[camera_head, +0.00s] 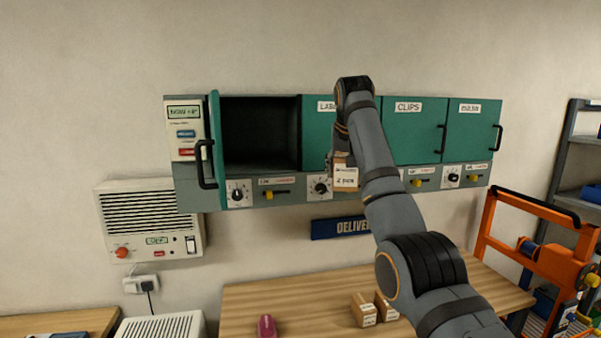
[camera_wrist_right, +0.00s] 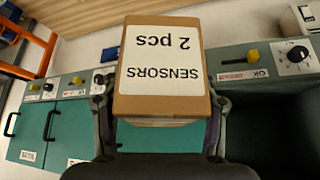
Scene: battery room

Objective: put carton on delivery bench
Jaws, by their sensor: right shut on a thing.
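A small brown carton (camera_head: 345,180) with a white label hangs in front of the teal wall cabinet. In the right wrist view the carton (camera_wrist_right: 160,100) reads "SENSORS 2 pcs", upside down. My right gripper (camera_head: 341,160) is shut on it, with one finger on each side in the wrist view (camera_wrist_right: 160,128). The carton is above the wooden delivery bench (camera_head: 245,300), clear of its top. The blue sign (camera_head: 340,228) above the bench is partly hidden by my right arm. My left gripper is not in view.
The leftmost cabinet compartment (camera_head: 258,135) stands open and looks empty; its door (camera_head: 215,150) sticks out. Two small cartons (camera_head: 364,311) (camera_head: 385,308) and a pink object (camera_head: 266,326) are on the bench. An orange rack (camera_head: 530,215) stands right. The bench's left part is mostly bare.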

